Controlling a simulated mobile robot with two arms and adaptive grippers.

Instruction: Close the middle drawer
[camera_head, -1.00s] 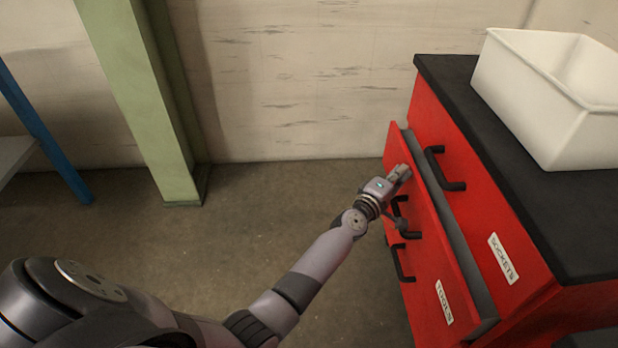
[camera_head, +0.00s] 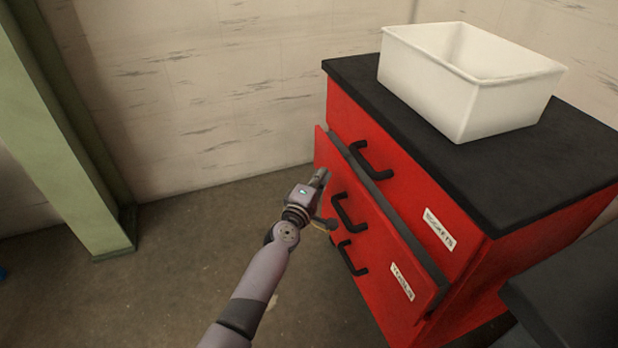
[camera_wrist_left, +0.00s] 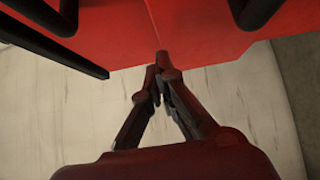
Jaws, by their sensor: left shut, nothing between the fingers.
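The red middle drawer (camera_head: 372,230), labelled TOOLS, stands slightly out from the red cabinet, with a grey strip of its top edge showing. Its black handle (camera_head: 341,214) is on the front. My left gripper (camera_head: 323,174) is shut and empty, at the far end of the drawer front, near the handle. In the left wrist view, the closed fingertips (camera_wrist_left: 158,70) are at the edge of a red panel (camera_wrist_left: 150,35); I cannot tell whether they touch it. My right gripper is not in view.
The top drawer (camera_head: 400,185), labelled SOCKETS, looks shut. A white bin (camera_head: 465,95) stands on the black cabinet top (camera_head: 560,165). A green post (camera_head: 70,150) stands at the left by the pale wall. The floor left of the cabinet is clear.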

